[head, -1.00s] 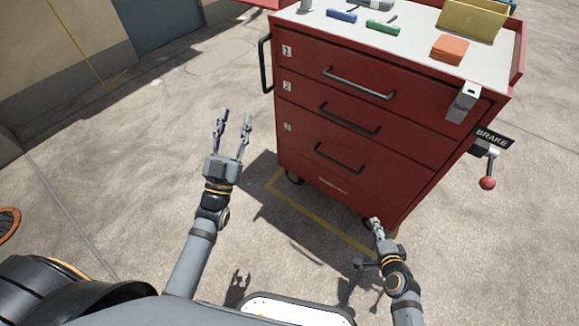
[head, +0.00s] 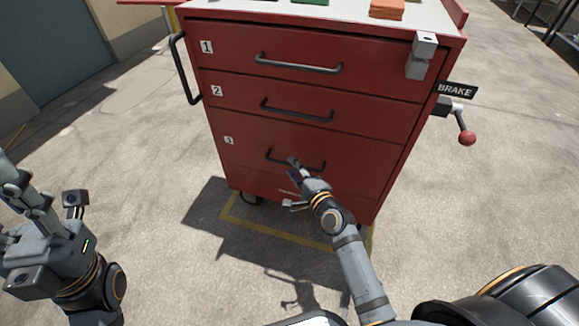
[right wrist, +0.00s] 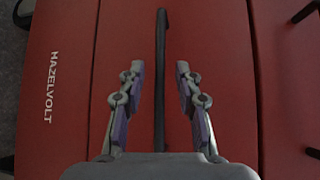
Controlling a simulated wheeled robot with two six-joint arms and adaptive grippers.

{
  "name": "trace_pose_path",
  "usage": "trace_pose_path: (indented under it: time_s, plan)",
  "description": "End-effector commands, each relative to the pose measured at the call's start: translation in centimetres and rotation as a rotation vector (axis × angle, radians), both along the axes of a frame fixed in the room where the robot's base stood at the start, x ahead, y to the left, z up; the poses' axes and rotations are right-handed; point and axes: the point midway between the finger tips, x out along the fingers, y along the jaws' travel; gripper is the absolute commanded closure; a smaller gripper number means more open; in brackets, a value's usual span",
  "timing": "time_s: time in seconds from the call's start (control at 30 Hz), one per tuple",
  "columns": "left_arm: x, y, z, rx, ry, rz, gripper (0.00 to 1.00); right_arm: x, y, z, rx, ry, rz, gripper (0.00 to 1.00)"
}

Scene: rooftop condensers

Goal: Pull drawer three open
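Drawer three (head: 250,135) is the lowest numbered front of the red tool cabinet and sits flush, shut. Its black bar handle (head: 312,167) runs across it and is partly hidden by my right gripper (head: 294,163). In the right wrist view the drawer front (right wrist: 215,90) fills the middle. There the handle (right wrist: 161,60) runs between the fingers of my right gripper (right wrist: 160,78), with a gap on each side. The right gripper is open and not closed on the handle. My left gripper (head: 35,205) is at the left edge, open, empty and away from the cabinet.
Drawer two (head: 235,92) and drawer one (head: 235,52) above are shut, with similar handles. A side rail (head: 178,70) stands left. A grey latch (head: 421,55) and a brake lever with red knob (head: 467,138) stand right. Open concrete surrounds the cabinet.

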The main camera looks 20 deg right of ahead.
Motion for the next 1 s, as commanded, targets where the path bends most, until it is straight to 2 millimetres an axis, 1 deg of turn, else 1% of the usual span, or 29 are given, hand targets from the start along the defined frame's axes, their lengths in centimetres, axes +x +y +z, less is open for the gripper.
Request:
trace_pose_path:
  time_s: [0.03, 0.1, 0.2, 0.47, 0.5, 0.53, 0.73, 0.77, 1.0]
  plan:
    - [0.0, 0.0, -0.4, 0.000, 0.000, 0.002, 0.60, 0.8, 0.2, -0.3, 0.001, -0.002, 0.001, 0.66]
    - [0.0, 0.0, -0.6, 0.000, 0.000, 0.004, 0.60, 1.7, 0.4, -0.4, 0.000, -0.001, 0.000, 0.66]
    - [0.0, 0.0, -0.7, 0.000, -0.001, 0.005, 0.60, 2.4, 0.5, -0.4, 0.000, 0.000, 0.000, 0.66]
    - [0.0, 0.0, -0.7, 0.001, -0.001, 0.006, 0.60, 2.6, 0.5, -0.4, -0.001, 0.001, 0.000, 0.66]
    - [0.0, 0.0, -0.7, 0.001, -0.001, 0.006, 0.60, 2.6, 0.5, -0.4, -0.001, 0.001, 0.000, 0.68]
    - [0.0, 0.0, -0.7, 0.001, -0.001, 0.006, 0.60, 2.6, 0.5, -0.4, -0.001, 0.001, 0.000, 0.72]
    - [0.0, 0.0, -0.7, 0.000, -0.001, 0.005, 0.60, 2.6, 0.5, -0.4, -0.001, 0.001, 0.000, 0.99]
    - [0.0, 0.0, -0.7, 0.000, -0.001, 0.005, 0.60, 2.5, 0.5, -0.4, -0.001, 0.001, 0.000, 1.00]
    - [0.0, 0.0, -0.7, 0.000, -0.001, 0.005, 0.60, 2.5, 0.5, -0.4, -0.001, 0.002, 0.000, 1.00]
